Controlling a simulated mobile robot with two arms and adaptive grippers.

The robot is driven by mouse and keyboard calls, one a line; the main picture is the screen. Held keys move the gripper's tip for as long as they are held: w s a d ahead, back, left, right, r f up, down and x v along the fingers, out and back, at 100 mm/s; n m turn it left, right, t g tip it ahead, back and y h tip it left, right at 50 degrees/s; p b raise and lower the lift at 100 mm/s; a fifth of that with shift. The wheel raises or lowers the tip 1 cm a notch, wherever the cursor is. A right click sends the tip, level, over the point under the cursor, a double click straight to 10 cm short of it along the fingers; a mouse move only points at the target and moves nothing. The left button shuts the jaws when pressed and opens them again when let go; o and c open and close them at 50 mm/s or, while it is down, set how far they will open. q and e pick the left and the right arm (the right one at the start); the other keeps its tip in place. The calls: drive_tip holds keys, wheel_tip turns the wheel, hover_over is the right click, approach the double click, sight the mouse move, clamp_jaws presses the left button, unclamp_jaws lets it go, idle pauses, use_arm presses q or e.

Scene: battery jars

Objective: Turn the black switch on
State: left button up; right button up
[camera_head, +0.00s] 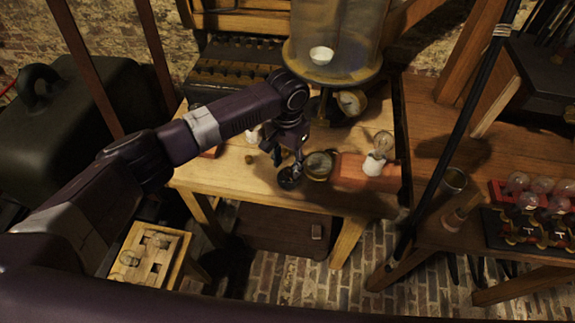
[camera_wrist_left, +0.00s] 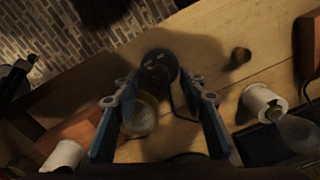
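A round black switch (camera_head: 289,179) sits near the front edge of the wooden table. In the left wrist view the switch (camera_wrist_left: 160,66) shows as a dark disc just beyond my fingertips, with a thin dark cord beside it. My left gripper (camera_head: 287,156) hangs over the table right at the switch. I cannot tell whether the fingers touch the switch. The switch's lever position is too dark to make out. My right gripper is not in view.
A round brass gauge (camera_head: 319,165) lies right of the switch. Beside it a bulb in a white socket (camera_head: 374,164) stands on a reddish block (camera_head: 350,173). A small brass knob (camera_head: 249,159) is to the left. A large glass jar (camera_head: 335,40) stands behind.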

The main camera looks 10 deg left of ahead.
use_arm(q)
drive_tip(key=shift+f, duration=1)
drive_tip(key=shift+c, duration=0.4)
clamp_jaws()
